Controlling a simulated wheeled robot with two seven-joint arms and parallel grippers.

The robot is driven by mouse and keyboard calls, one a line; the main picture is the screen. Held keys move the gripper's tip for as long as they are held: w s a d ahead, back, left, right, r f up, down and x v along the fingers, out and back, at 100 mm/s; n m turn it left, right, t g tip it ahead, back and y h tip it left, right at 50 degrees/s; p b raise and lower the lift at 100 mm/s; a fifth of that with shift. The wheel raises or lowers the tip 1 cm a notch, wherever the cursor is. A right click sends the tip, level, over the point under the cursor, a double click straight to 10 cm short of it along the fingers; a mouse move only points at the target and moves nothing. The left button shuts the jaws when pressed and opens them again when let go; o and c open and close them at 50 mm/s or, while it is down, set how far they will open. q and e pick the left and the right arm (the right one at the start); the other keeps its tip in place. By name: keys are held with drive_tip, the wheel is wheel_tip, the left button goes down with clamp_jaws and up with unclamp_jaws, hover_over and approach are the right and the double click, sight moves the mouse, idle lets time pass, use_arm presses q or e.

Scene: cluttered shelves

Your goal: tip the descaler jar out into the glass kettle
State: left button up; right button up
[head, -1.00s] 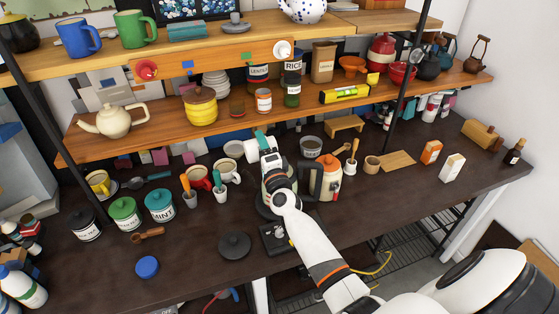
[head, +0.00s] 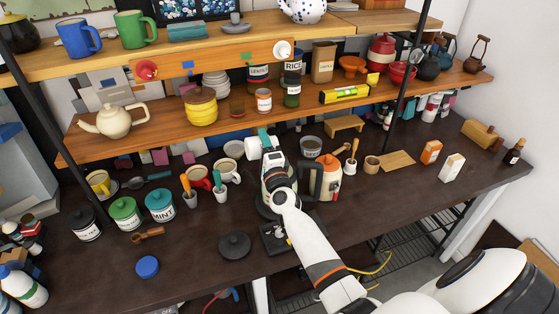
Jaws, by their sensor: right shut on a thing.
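My right gripper (head: 267,154) is shut on a white jar with a teal part (head: 254,148), which I take to be the descaler jar. It holds the jar in the air, tilted well over, above the back middle of the counter. My gripper and wrist hide much of it, and I cannot see its mouth or contents. The glass kettle is mostly hidden behind my right wrist; a dark round base (head: 265,209) shows below the wrist. I cannot tell whether anything has fallen into the kettle. My left gripper is not in view.
Cream (head: 228,171) and red (head: 199,178) mugs stand to the left. A shelf (head: 150,134) runs behind. A black lid (head: 234,246) lies in front, with bare counter (head: 195,250) beside it.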

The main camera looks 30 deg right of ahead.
drive_tip(key=shift+s+d+r+m+g+h+p, duration=0.15)
drive_tip(key=shift+d+r+m+h+p, duration=0.2)
drive_tip(key=shift+m, duration=0.9)
drive_tip(key=shift+w+d+r+m+g+h+p, duration=0.15)
drive_tip(key=shift+d+r+m+h+p, duration=0.15)
drive_tip(key=shift+m, duration=0.95)
drive_tip(key=shift+s+d+r+m+g+h+p, duration=0.1)
drive_tip(key=shift+s+d+m+g+h+p, duration=0.15)
drive_tip(key=shift+m, duration=0.8)
drive_tip(key=shift+d+r+m+g+h+p, duration=0.1)
drive_tip(key=shift+d+m+g+h+p, duration=0.2)
drive_tip(key=shift+m, duration=0.75)
idle(0.8)
idle(1.0)
